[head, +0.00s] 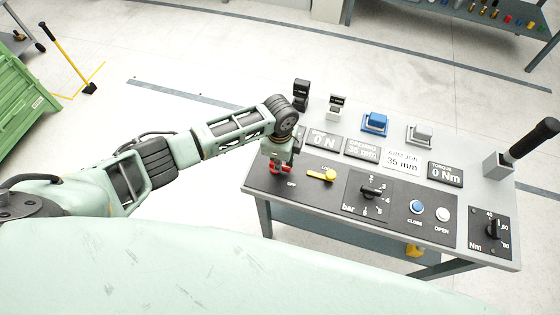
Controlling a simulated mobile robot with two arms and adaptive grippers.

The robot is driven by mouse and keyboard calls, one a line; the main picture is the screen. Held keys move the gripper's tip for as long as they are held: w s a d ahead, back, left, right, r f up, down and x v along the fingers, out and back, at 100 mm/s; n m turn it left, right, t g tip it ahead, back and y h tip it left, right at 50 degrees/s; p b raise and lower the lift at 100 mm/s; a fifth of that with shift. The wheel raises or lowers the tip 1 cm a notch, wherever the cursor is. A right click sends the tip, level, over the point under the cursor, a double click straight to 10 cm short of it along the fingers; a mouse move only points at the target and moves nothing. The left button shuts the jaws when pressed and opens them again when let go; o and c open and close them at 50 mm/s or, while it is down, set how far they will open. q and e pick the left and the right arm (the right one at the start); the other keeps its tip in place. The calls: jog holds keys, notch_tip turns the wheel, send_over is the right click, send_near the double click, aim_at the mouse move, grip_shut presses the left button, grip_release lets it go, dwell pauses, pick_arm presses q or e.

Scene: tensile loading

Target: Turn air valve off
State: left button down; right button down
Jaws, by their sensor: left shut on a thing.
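The control table (262,183) stands at the right, with valve controls on its dark left panel. My left gripper (280,166) points down at the panel's left end, shut on a small red handle (275,170) whose shape is mostly hidden by the gripper. To its right is a yellow valve lever (322,175), apart from the gripper and lying roughly across the panel. An OFF label shows below and between the two; another label above the yellow lever is partly readable. My right gripper is not in view.
Right of the yellow lever are a black bar dial (372,191), a blue close button (416,207) and a white open button (443,214). Display plates line the middle. A tall black-handled lever (530,140) rises at the right. Open floor lies behind the table.

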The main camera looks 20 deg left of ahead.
pick_arm(q)
jog(key=c, duration=1.8)
grip_release()
jog(key=shift+o, duration=0.2)
jog(key=shift+r, duration=0.35)
notch_tip(320, 180, up, 11)
jog(key=shift+r, duration=0.2)
